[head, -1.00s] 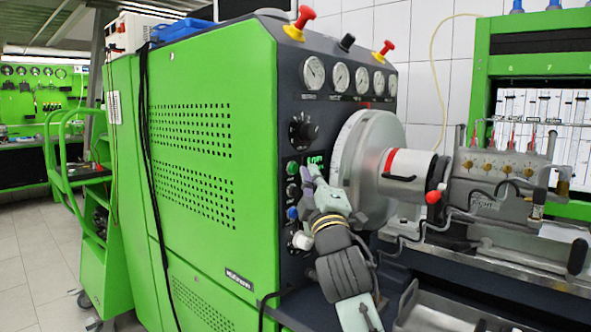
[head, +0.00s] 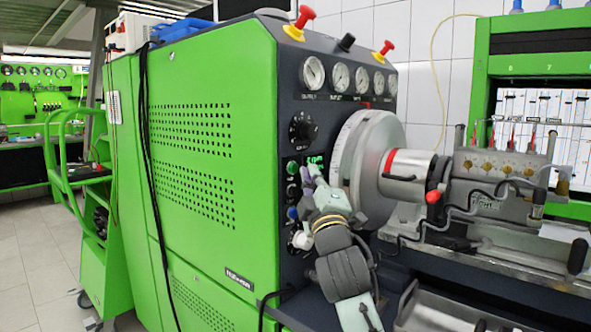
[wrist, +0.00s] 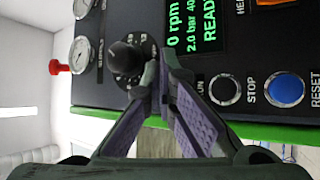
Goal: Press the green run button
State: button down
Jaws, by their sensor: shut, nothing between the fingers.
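The green run button (head: 292,168) is the top one in the column of buttons on the dark front panel, left of the small green display (head: 316,160). My gripper (head: 312,173) is shut and empty, with its tips just right of the button in the head view. In the wrist view the shut fingers (wrist: 164,60) cover the run button; only the end of its label, "UN", shows beside them. I cannot tell whether the tips touch the panel. The display (wrist: 192,25) in the wrist view reads 0 rpm and READY.
A dark button (wrist: 224,89) labelled STOP and a blue RESET button (wrist: 284,89) lie beside the fingers. A black knob (wrist: 126,56) is on their other side. The large grey flywheel (head: 372,165) stands close to the right of my gripper.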

jog(key=shift+a, duration=0.15)
jog(key=shift+w+a, duration=0.2)
